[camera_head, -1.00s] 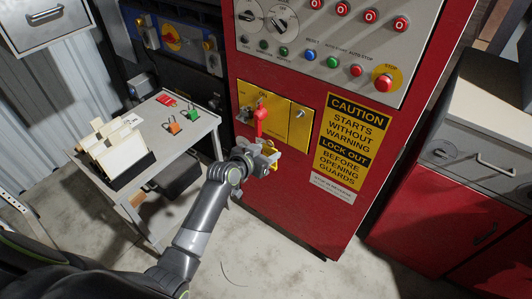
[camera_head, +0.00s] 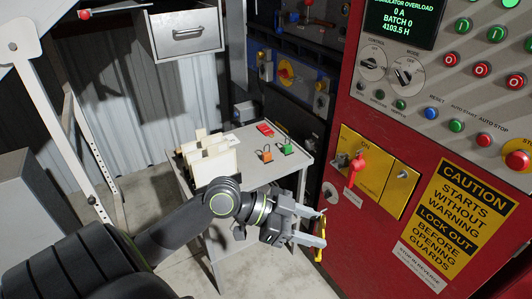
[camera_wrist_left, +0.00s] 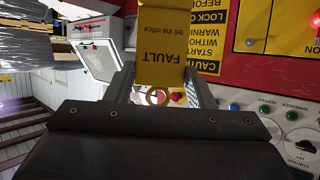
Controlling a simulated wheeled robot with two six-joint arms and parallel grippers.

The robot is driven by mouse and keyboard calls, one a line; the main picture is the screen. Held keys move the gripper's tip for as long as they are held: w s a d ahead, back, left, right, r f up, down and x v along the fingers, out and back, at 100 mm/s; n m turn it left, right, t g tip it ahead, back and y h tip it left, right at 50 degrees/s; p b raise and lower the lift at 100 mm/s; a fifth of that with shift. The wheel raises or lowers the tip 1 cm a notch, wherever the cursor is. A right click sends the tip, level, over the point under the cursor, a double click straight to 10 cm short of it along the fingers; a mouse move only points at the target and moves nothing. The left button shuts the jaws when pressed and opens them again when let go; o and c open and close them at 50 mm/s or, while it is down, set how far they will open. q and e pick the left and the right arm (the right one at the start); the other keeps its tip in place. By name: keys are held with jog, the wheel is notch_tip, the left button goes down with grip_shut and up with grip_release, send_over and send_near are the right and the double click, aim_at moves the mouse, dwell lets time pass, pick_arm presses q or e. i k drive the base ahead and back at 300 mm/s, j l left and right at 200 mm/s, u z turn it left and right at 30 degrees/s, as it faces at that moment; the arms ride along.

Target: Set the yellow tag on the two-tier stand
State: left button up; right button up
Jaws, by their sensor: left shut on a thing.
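My left gripper (camera_head: 316,228) is shut on the yellow tag (camera_head: 320,246), which hangs in the air between the stand and the red machine. In the left wrist view the tag (camera_wrist_left: 163,45) shows upside-down print, "FAULT tell the office", and a ring at its near end between the fingers (camera_wrist_left: 160,86). The grey two-tier stand (camera_head: 237,182) is left of the gripper, with a flat top and a lower level partly hidden by my arm. My right gripper is not in view.
On the stand's top are a cream holder with upright cards (camera_head: 212,163), an orange padlock (camera_head: 266,154), a green padlock (camera_head: 286,148) and a red item (camera_head: 265,130). The red machine (camera_head: 352,235) with its yellow panel (camera_head: 392,183) stands close on the right.

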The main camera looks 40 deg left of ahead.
aim_at(250, 135)
jog(key=i+j, duration=0.1)
jog(key=j, duration=0.3)
jog(key=i+j, duration=0.15)
jog(key=j, duration=0.25)
jog(key=i+j, duration=0.1)
jog(key=j, duration=0.3)
jog(key=i+j, duration=0.1)
jog(key=j, duration=0.3)
jog(key=i+j, duration=0.1)
jog(key=j, duration=0.3)
jog(key=i+j, duration=0.15)
jog(key=j, duration=0.25)
